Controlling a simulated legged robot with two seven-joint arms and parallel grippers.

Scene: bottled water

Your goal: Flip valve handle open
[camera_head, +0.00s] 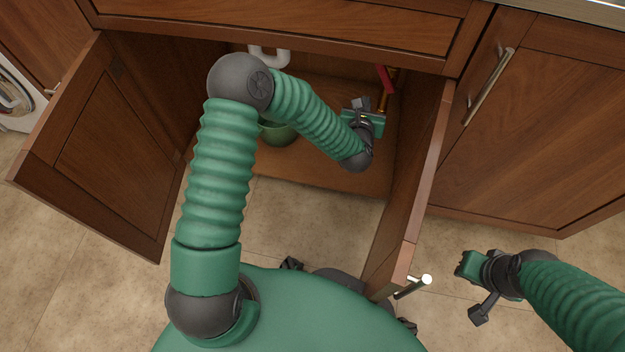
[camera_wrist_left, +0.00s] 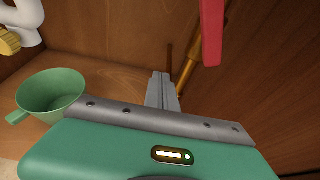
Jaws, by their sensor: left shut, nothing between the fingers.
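The red valve handle (camera_head: 385,79) is inside the open cabinet, at its right side, on a brass-coloured pipe (camera_head: 384,101). In the left wrist view the handle (camera_wrist_left: 212,35) hangs down at top centre-right, in front of the pipe (camera_wrist_left: 190,78). My left gripper (camera_head: 361,104) reaches into the cabinet, just left of the pipe and below the handle in the picture. Its fingers (camera_wrist_left: 161,88) are shut and empty, apart from the handle. My right gripper (camera_head: 480,311) is outside, at lower right over the floor. Its finger opening is not clear.
Two open cabinet doors, left (camera_head: 105,150) and right (camera_head: 412,190), flank the opening. A green bucket (camera_head: 279,134) stands on the cabinet floor, partly behind my left arm. A white drain pipe (camera_head: 268,58) hangs at the back. A closed cabinet (camera_head: 545,110) is at right.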

